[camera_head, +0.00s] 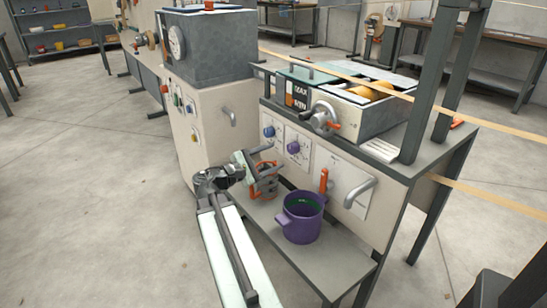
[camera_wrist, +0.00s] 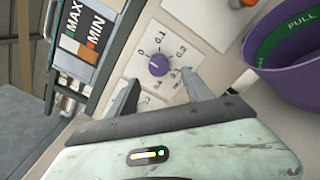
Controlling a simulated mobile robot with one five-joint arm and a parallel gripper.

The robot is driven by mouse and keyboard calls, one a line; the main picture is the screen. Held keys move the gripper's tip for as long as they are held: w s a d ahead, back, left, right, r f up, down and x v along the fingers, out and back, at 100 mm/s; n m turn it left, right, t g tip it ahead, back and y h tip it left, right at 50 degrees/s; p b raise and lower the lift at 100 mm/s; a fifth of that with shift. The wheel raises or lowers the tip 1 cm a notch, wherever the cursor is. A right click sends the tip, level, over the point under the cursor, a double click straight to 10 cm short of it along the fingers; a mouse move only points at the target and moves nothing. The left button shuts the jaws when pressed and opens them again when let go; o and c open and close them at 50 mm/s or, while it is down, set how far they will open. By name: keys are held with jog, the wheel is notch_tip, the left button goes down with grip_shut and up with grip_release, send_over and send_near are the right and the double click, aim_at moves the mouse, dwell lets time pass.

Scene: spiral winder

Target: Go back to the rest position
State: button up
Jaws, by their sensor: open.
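My gripper (camera_head: 272,157) is in front of the spiral winder's front panel, left of its middle. It is open and empty. In the wrist view its two grey fingers (camera_wrist: 161,78) stand apart, pointing at the panel. A purple knob (camera_wrist: 158,64) on a white numbered dial plate shows between and just beyond the fingertips; I cannot tell how far off it is. In the head view the purple knob (camera_head: 293,147) is right of a blue knob (camera_head: 269,131). My arm reaches up from the lower middle of the head view.
A purple bucket (camera_head: 302,222) stands on the lower grey shelf (camera_head: 333,263), close right of my gripper; a green band marked FULL shows inside. An orange lever (camera_head: 323,180) and a grey handle (camera_head: 358,191) stick out of the panel. The floor at left (camera_head: 90,200) is clear.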

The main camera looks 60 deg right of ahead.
jog(key=w+a+f+n+t+y+p, duration=0.1)
jog(key=w+a+f+t+y+p, duration=0.15)
jog(key=w+a, duration=0.55)
jog(key=w+a+f+n+t+y+p, duration=0.1)
jog(key=w+a+t+p, duration=0.15)
jog(key=w+a, duration=0.55)
jog(key=s+a+f+m+y+p, duration=0.15)
jog(key=a+f+y, duration=0.3)
jog(key=a, duration=0.65)
jog(key=a+f+m+t+y, duration=0.1)
jog(key=a+f+m+y, duration=0.3)
jog(key=a, duration=0.8)
jog(key=s+a+f+m+y, duration=0.1)
jog(key=a+f+y, duration=0.4)
jog(key=a, duration=0.6)
notch_tip(320, 180, up, 38)
jog(key=a+p, duration=0.1)
jog(key=p, duration=3.7)
jog(key=shift+s+m, duration=0.15)
jog(key=shift+m, duration=0.3)
